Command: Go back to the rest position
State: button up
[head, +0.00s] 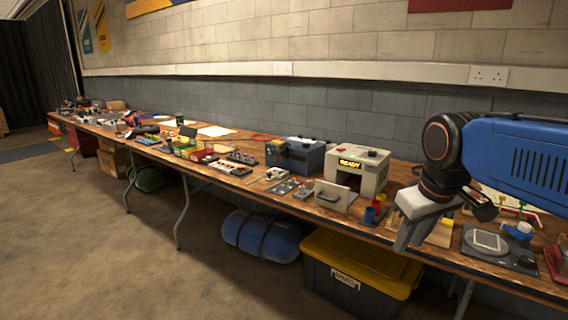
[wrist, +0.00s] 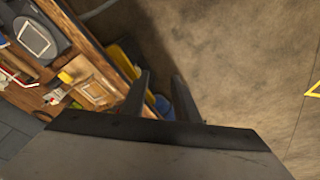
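My gripper (head: 408,232) hangs at the right of the head view, in front of the long wooden table's front edge, with its fingers pointing down. In the wrist view my gripper (wrist: 162,82) shows two dark fingers apart with nothing held between them. The floor and part of the yellow-lidded bin lie beyond the fingers there. My arm reaches in from the right edge of the head view.
The wooden table (head: 232,182) runs along the wall, crowded with parts. A white box reading READY (head: 358,170) and a blue-grey box (head: 297,155) stand left of my gripper. A yellow-lidded bin (head: 362,262) and blue roll (head: 262,236) lie underneath. Open floor (head: 110,260) is at left.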

jog(key=s+d+f+m+t, duration=0.1)
jog(key=s+d+f+m, duration=0.1)
jog(key=s+f, duration=1)
jog(key=shift+s+f+m, duration=0.2)
jog(key=shift+m, duration=0.5)
